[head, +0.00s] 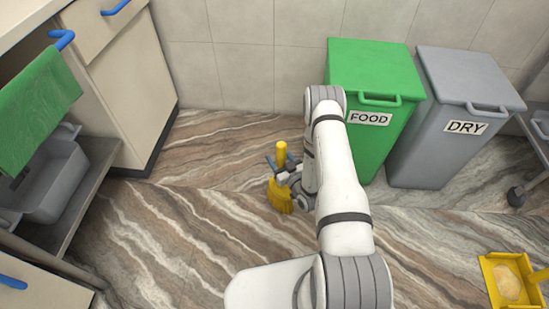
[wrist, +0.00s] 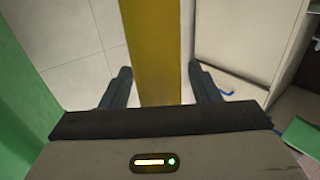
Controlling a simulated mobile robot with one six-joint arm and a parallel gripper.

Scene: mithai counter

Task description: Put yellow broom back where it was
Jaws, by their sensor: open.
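The yellow broom (head: 281,190) stands upright on the brown marbled floor in the head view, with its bristles at the floor and a short handle above. My gripper (head: 279,168) is at the broom's handle, low over the floor. In the wrist view the yellow handle (wrist: 157,55) runs between my two open fingers (wrist: 160,88), with a gap visible on each side. My gripper hides the middle of the broom in the head view.
A green FOOD bin (head: 374,70) and a grey DRY bin (head: 470,75) stand right of my arm by the tiled wall. A yellow dustpan (head: 492,282) with a beige patch in it lies at lower right. Cabinets (head: 125,90) and a shelf (head: 85,190) stand left.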

